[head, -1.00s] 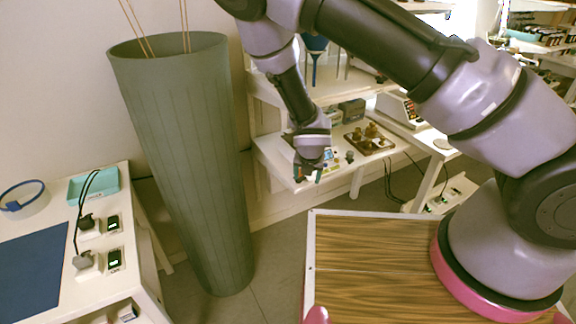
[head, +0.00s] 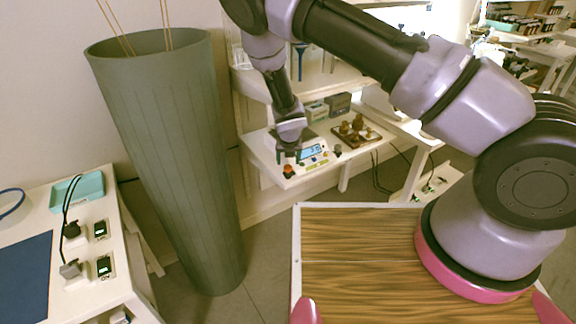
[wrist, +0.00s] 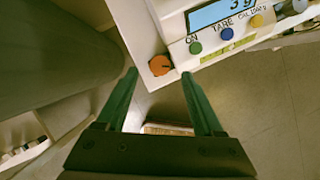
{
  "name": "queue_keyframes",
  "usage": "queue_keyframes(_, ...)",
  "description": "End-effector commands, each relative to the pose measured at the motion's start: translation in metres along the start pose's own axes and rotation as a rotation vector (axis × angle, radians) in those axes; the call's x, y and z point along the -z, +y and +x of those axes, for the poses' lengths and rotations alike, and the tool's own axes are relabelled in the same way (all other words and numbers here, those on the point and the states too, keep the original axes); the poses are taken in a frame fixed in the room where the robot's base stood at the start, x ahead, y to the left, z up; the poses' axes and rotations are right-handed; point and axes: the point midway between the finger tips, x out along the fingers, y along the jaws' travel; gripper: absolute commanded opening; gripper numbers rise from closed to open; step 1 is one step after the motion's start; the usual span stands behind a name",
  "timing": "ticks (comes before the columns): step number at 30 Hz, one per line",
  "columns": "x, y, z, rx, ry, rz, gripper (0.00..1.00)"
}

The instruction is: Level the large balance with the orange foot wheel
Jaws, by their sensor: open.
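The large balance (head: 312,152) stands on the white shelf unit beyond the tall green planter. In the wrist view its display (wrist: 222,14) is lit blue and shows a reading that looks like 3 g, partly cut off. Below the display are green, blue and yellow buttons marked ON, TARE and CAL. The orange foot wheel (wrist: 160,65) sits at the balance's near corner; it also shows in the head view (head: 288,170). My gripper (wrist: 158,73) is open, its two green fingers apart on either side of the wheel in the picture.
A tall green planter (head: 170,160) stands left of the shelf. A wooden tray with brown weights (head: 356,130) sits right of the balance. A white table (head: 120,270) with small devices is at the left. The shelf's upper board (head: 255,88) is close to my arm.

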Motion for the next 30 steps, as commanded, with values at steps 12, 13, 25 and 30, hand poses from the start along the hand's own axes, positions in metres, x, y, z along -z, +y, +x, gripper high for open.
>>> queue_keyframes(12, 0.002, 0.001, 0.036, 0.0, 0.001, -0.001, 0.69)
queue_keyframes(13, 0.002, 0.001, 0.036, -0.001, 0.001, -0.001, 0.69)
queue_keyframes(25, 0.002, 0.001, 0.036, 0.0, 0.001, -0.001, 0.0)
queue_keyframes(30, 0.002, 0.001, 0.036, 0.003, 0.001, 0.008, 0.0)
